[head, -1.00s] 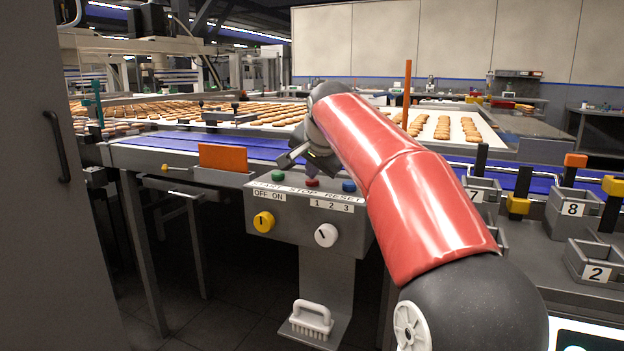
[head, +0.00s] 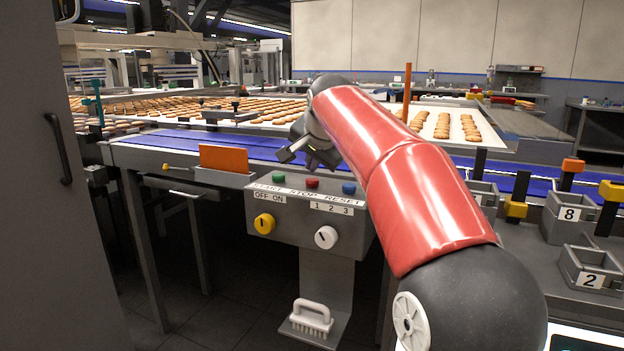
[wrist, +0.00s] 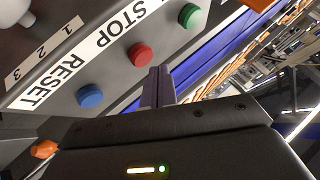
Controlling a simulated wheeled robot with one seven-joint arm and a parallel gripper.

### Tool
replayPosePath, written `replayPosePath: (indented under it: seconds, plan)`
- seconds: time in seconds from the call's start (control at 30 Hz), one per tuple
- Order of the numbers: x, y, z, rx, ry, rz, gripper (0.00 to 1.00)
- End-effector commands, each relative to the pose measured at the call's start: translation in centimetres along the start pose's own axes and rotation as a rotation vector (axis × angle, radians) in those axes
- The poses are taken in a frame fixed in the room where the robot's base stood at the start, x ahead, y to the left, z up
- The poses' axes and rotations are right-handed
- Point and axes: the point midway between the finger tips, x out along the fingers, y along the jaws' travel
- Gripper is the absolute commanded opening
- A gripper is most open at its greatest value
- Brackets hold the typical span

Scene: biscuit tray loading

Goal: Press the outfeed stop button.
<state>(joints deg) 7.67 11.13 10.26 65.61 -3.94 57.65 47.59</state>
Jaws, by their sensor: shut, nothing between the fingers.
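The outfeed stop button is the red one (head: 312,183) in the middle of the grey control box's (head: 280,215) top row, above the word STOP. It also shows in the wrist view (wrist: 140,54), clear of the fingers. A green button (head: 278,177) is on its left and a blue button (head: 349,188) on its right. My gripper (head: 312,164) is shut and empty, just above and behind the red button in the head view. In the wrist view the closed fingers (wrist: 158,85) appear beside the red button, with no visible contact. I cannot tell whether the button is pushed in.
A yellow knob (head: 264,223) and a white knob (head: 326,237) are on the box front. A blue conveyor (head: 190,145) with biscuit trays lies behind. An orange plate (head: 223,158) stands left of the box. Numbered bins (head: 590,270) are at right.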

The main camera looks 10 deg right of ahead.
Motion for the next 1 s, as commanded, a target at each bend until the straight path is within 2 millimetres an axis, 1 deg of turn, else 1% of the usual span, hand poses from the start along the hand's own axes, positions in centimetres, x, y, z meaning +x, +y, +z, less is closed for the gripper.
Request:
replayPosePath:
  seconds: [0.2,0.5,1.0]
  plan:
    - [-1.7,-1.2,-1.2,0.000,0.001,0.000,0.00]
    - [-3.3,-2.5,-2.4,0.000,0.000,-0.001,0.00]
    - [-3.4,-2.5,-2.5,0.000,0.000,0.000,0.00]
